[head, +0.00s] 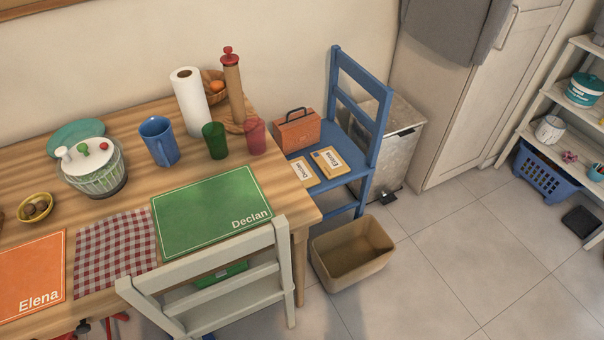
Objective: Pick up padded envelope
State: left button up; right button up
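Two small tan padded envelopes lie flat on the seat of a blue chair (361,172). The left envelope (303,172) has a white label that seems to read "Declan". The right envelope (328,162) has a label with writing and a dark mark beside it; the name is too small to read surely. An orange-brown box with a dark handle (297,131) stands behind them on the seat. Neither of my grippers shows in the head view.
A wooden table (290,205) on the left holds a green "Declan" placemat (210,209), cups and a paper towel roll (190,101). A white chair (220,285) and a tan bin (352,252) stand in front.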

aim_at(304, 171)
jog(key=k, duration=0.65)
jog(key=u, duration=1.25)
jog(key=i+l, duration=0.1)
jog(key=l, duration=0.5)
jog(key=i+l, duration=0.1)
jog(key=l, duration=0.55)
jog(key=i+l, duration=0.1)
jog(key=l, duration=0.5)
jog(key=i+l, duration=0.1)
jog(key=l, duration=0.55)
jog(key=i+l, duration=0.1)
jog(key=l, duration=0.5)
jog(key=i+l, duration=0.15)
jog(key=l, duration=0.45)
jog(key=i+l, duration=0.1)
jog(key=l, duration=0.55)
jog(key=i+l, duration=0.1)
jog(key=l, duration=0.5)
